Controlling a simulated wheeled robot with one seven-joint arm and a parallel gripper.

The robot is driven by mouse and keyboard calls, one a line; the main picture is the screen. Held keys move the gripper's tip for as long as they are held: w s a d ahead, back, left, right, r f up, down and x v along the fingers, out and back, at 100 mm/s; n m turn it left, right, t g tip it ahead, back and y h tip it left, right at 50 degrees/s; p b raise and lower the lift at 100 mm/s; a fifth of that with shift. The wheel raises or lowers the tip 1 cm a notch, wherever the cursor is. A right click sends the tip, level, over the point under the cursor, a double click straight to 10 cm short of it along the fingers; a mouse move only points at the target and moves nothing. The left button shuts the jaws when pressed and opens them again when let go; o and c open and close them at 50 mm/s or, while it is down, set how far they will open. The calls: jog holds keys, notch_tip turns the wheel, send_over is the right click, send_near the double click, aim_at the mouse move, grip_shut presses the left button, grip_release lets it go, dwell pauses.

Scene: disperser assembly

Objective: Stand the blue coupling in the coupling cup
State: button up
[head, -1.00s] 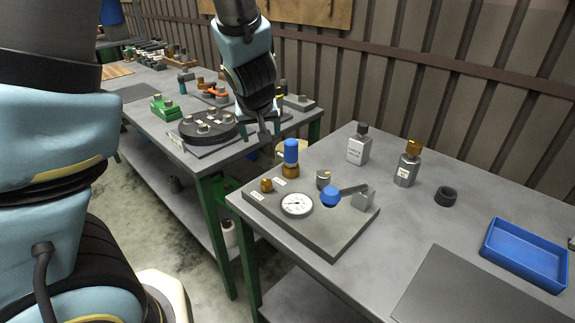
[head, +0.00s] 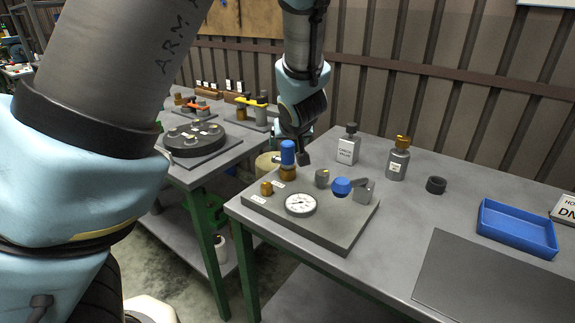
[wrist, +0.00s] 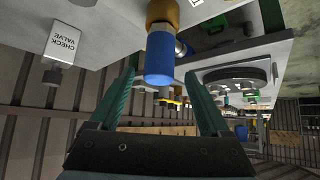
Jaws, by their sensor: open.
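The blue coupling (head: 288,152) stands upright in the brass-coloured coupling cup (head: 288,173), at the back left of the grey fixture plate. In the wrist view, which looks upside down, the blue coupling (wrist: 160,58) points down out of the brass cup (wrist: 163,12). My gripper (head: 304,158) is just right of and behind the coupling in the head view. In the wrist view my gripper (wrist: 160,76) is open, and the coupling's free end shows between its fingertips. I see no finger touching it. The coupling's base is hidden inside the cup.
The fixture plate (head: 320,230) also carries a dial gauge (head: 300,204), a small brass fitting (head: 266,187), a grey cylinder (head: 322,177) and a blue ball knob (head: 341,187). Two bottles, a black ring (head: 436,185) and a blue tray (head: 490,228) stand to the right.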

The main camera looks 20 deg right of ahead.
jog(key=b+x, duration=0.1)
jog(key=x, duration=0.4)
jog(key=shift+d+b, duration=0.1)
jog(key=shift+b, duration=0.25)
jog(key=shift+r, duration=0.1)
grip_shut()
dwell(0.4)
